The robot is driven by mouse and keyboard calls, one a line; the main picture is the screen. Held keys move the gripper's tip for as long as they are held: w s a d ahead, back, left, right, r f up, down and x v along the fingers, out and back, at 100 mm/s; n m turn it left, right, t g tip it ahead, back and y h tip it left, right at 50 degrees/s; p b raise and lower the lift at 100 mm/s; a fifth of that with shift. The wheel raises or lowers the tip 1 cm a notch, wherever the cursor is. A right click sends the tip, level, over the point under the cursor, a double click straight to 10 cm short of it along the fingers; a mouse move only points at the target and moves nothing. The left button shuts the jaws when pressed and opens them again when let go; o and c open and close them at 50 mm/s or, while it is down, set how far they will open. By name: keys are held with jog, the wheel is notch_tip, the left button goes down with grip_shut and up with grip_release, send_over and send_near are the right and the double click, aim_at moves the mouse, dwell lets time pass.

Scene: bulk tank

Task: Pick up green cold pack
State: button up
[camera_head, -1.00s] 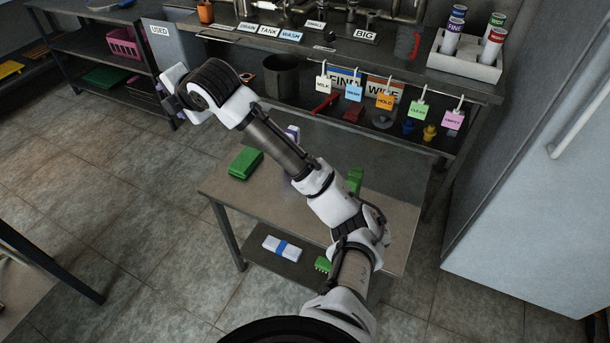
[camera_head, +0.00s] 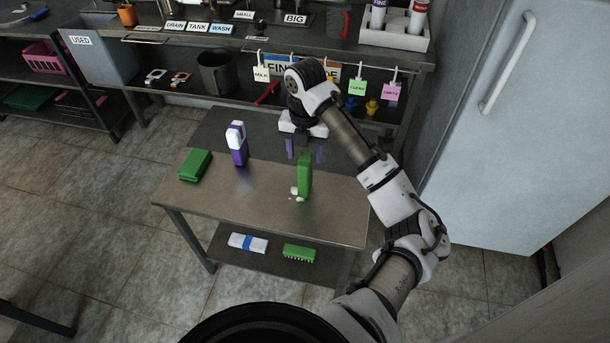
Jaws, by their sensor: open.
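A flat green block (camera_head: 195,165) lies on the left end of the low metal table (camera_head: 225,196); it looks like a pack. A slim green item (camera_head: 305,174) stands upright on the table's right half, with small white bits at its foot. I cannot tell for sure which of the two is the cold pack. My gripper (camera_head: 305,151) is open and empty, with its purple fingers pointing down. In the picture its fingers show at and just behind the top of the upright green item; whether they touch is unclear.
A white and purple bottle (camera_head: 238,145) stands between the two green things. A white and blue packet (camera_head: 248,243) and a green brush (camera_head: 299,253) lie on the lower shelf. Behind is a bench with hanging tags and a grey pot (camera_head: 217,73). A fridge (camera_head: 510,120) stands right.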

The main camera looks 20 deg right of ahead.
jog(key=shift+w+d+f, duration=0.1)
jog(key=shift+w+f, duration=0.05)
jog(key=shift+f, duration=1.6)
jog(key=shift+w+d+f, duration=0.1)
jog(key=shift+w+f, duration=0.05)
jog(key=shift+f, duration=1.6)
jog(key=shift+c, duration=0.3)
jog(key=shift+p, duration=0.3)
grip_shut()
jog(key=shift+r, duration=0.1)
notch_tip(320, 180, up, 20)
jog(key=shift+p, duration=0.3)
